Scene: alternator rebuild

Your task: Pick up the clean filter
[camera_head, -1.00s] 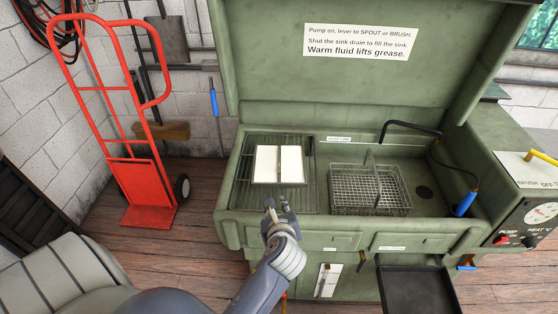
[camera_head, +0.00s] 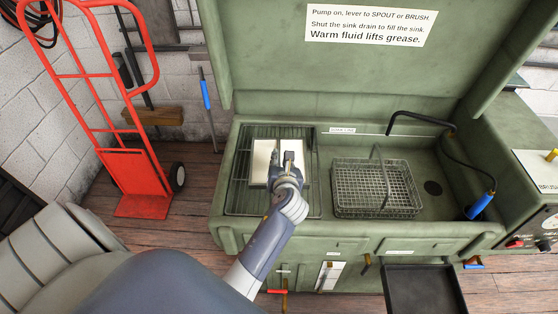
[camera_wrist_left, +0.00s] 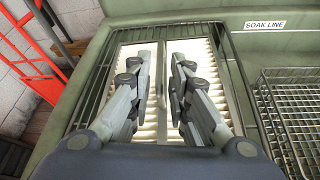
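The clean filter is a white pleated block with a dark divider across its middle. It lies on the wire rack at the left of the green wash sink, and it shows in the head view (camera_head: 262,162) and the left wrist view (camera_wrist_left: 199,52). My left gripper (camera_head: 281,160) is over the filter and hides part of it. In the left wrist view my left gripper (camera_wrist_left: 167,68) has its two fingers apart, with the divider running between them. I cannot tell whether the fingers touch it. My right gripper is not in view.
The wire rack (camera_head: 238,190) lies under the filter. A wire basket (camera_head: 375,190) with a handle stands in the sink to the right. A black spout (camera_head: 420,118) and blue-handled brush (camera_head: 480,205) are farther right. The raised lid (camera_head: 280,60) stands behind. A red hand truck (camera_head: 138,180) is at left.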

